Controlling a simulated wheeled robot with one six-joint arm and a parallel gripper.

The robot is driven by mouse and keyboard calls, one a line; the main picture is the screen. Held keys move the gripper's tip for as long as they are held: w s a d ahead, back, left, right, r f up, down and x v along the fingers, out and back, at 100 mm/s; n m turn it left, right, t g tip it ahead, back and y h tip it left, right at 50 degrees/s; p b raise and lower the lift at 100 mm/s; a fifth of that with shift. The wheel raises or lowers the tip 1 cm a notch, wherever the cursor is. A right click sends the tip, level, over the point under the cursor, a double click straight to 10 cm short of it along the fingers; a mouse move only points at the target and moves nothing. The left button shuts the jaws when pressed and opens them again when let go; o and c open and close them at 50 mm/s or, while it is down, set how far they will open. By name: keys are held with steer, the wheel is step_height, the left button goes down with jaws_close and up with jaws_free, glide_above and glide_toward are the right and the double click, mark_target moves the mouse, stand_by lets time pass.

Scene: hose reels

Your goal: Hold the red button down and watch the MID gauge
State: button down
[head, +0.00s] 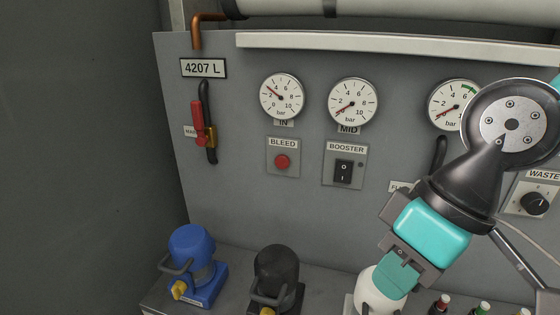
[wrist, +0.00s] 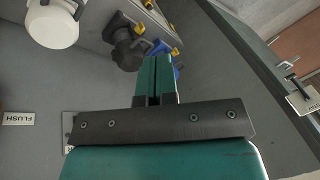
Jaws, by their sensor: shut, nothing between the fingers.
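The red button (head: 282,161) sits on a plate labelled BLEED on the grey panel, with nothing touching it. The MID gauge (head: 352,103) is a round white dial to its upper right. Its red needle points lower left, near the low end of the scale. My gripper (head: 393,287) is low and right of the button, in front of a white canister. Its teal fingers also show in the wrist view (wrist: 156,72), pressed together and empty. The button and gauge are not seen in the wrist view.
The IN gauge (head: 282,97) reads about 3. The BOOSTER switch (head: 343,171) is right of the button. A red-handled lever (head: 198,122) is at left. Blue (head: 195,262), black (head: 277,275) and white (head: 377,292) canisters stand below. My arm partly covers a third gauge (head: 453,104).

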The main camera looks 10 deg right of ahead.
mark_target(282, 162)
steer(key=w+a+f+m+t+y, duration=0.25)
steer(key=w+a+t, duration=0.35)
steer(key=w, duration=0.5)
steer(key=w+a+f+m+t+y, duration=0.1)
steer(key=w+a+m+t+y, duration=0.25)
steer(key=w+a, duration=0.65)
steer(key=w+d+f+m+t+h, duration=0.2)
steer(key=w+d+f+m+t, duration=0.1)
steer(key=w+f+m+t, duration=0.3)
steer(key=w+m+t+b, duration=0.1)
steer(key=w+m+t, duration=0.1)
steer(key=t, duration=0.1)
steer(key=shift+d, duration=0.25)
steer(key=shift+t, duration=0.25)
steer(key=shift+w+d+b, duration=0.45)
steer(key=shift+w+d, duration=0.1)
steer(key=shift+w, duration=0.8)
steer(key=shift+w+d+b, duration=0.4)
steer(key=shift+w+d, duration=0.2)
steer(key=shift+w, duration=0.75)
steer(key=shift+w+d+b, duration=0.45)
steer(key=shift+w+d, duration=0.1)
steer(key=shift+w, duration=0.8)
steer(key=shift+w, duration=0.1)
